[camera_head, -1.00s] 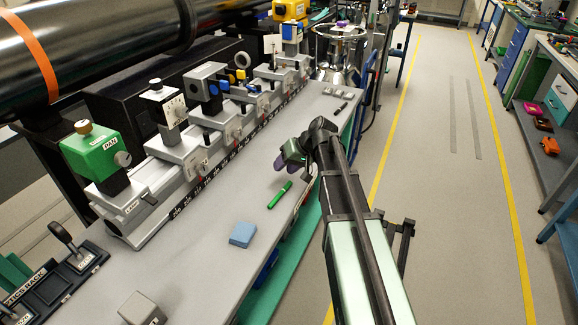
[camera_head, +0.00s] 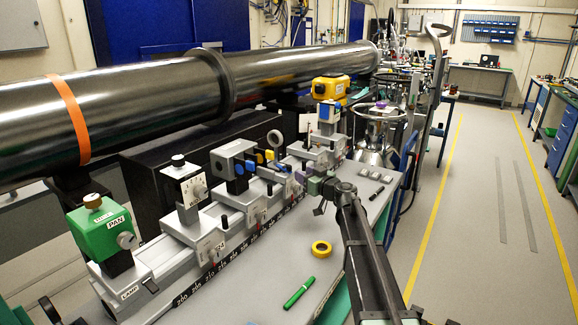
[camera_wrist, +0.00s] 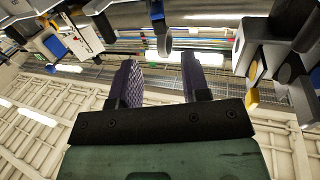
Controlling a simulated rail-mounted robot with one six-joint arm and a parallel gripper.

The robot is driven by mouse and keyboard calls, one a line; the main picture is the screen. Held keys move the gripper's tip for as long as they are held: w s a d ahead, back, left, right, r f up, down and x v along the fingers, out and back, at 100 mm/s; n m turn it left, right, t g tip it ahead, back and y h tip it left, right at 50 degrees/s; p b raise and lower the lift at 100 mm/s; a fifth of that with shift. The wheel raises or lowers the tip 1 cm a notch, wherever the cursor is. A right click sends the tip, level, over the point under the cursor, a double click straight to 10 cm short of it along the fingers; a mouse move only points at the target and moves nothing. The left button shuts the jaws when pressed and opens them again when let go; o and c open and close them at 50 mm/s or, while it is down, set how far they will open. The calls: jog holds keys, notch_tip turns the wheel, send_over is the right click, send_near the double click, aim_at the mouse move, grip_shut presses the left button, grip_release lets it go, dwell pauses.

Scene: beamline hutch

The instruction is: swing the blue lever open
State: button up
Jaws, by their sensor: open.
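My gripper (camera_head: 300,183) is in front of the optics rail (camera_head: 190,275), at the middle carriages. In the wrist view its two purple-padded fingers (camera_wrist: 160,88) are apart with nothing between them. A small blue part (camera_head: 249,166) sits on the grey and black block left of my gripper, close to yellow knobs (camera_head: 268,157). A blue unit (camera_head: 327,111) stands farther along the rail, and blue also shows at upper left in the wrist view (camera_wrist: 55,46). I cannot tell which blue part is the lever, or whether it is open or shut.
A ring on a post (camera_head: 275,137) stands just behind my gripper. The aisle is clear.

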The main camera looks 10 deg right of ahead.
aim_at(291, 167)
jog(key=x, duration=1)
jog(key=shift+w+a, duration=0.1)
jog(key=shift+w, duration=0.05)
grip_shut()
